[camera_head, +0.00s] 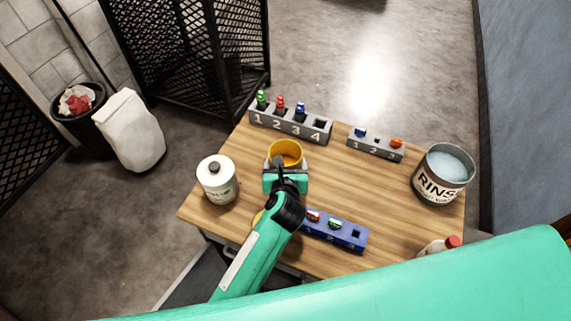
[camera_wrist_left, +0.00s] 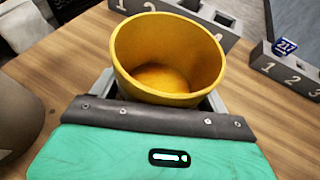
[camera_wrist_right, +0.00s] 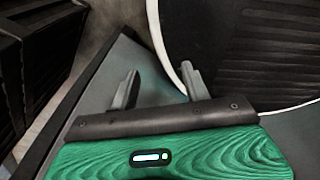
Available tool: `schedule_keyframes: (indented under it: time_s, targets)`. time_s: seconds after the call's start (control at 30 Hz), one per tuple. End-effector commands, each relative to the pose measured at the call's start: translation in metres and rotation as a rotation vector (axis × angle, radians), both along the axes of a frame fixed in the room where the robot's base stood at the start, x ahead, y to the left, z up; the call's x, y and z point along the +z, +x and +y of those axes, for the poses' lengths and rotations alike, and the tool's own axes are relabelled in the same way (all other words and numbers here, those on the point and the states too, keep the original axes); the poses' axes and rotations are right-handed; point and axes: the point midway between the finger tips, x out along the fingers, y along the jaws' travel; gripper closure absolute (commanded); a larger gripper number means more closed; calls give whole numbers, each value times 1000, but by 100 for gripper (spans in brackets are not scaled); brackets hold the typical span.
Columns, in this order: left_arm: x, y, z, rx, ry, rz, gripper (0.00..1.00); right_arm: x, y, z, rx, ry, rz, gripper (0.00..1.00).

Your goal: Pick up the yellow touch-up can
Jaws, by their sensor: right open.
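A yellow open-topped can (camera_head: 286,150) stands upright on the wooden table (camera_head: 345,190), left of its middle. It also fills the centre of the left wrist view (camera_wrist_left: 168,60), and its inside looks empty. My left gripper (camera_head: 286,166) is at the can, with a finger along each side. The can hides the fingertips, so I cannot tell whether they press on it. Another bit of yellow (camera_head: 258,217) shows beside my left forearm, mostly hidden. My right gripper (camera_wrist_right: 158,80) is open and empty, away from the table things.
A white lidded jar (camera_head: 217,180) stands left of the can. Grey numbered racks (camera_head: 290,124) (camera_head: 375,146) are behind, and a blue rack (camera_head: 340,232) is in front. A RINSE bucket (camera_head: 440,178) and a red-capped bottle (camera_head: 438,246) stand at right. The table between is clear.

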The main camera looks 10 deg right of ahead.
Motion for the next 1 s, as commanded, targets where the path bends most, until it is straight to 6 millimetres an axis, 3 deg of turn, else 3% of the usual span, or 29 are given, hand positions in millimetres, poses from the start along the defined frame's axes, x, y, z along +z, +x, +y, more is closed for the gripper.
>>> schedule_keyframes:
  time_s: [0.03, 0.13, 0.57, 1.0]
  targets:
    - [0, 0, 0, 0, 0, 0, 41, 0, 1, 0, 0, 0, -1, 52]
    - [1, 0, 0, -1, -1, -2, 57, 0, 1, 0, 0, 0, -1, 52]
    - [9, 0, 0, -1, -2, -2, 57, 8, 2, 0, 0, 0, -2, 52]
    - [61, 0, 0, 0, -1, -1, 57, 60, 2, 2, -1, 3, -3, 52]
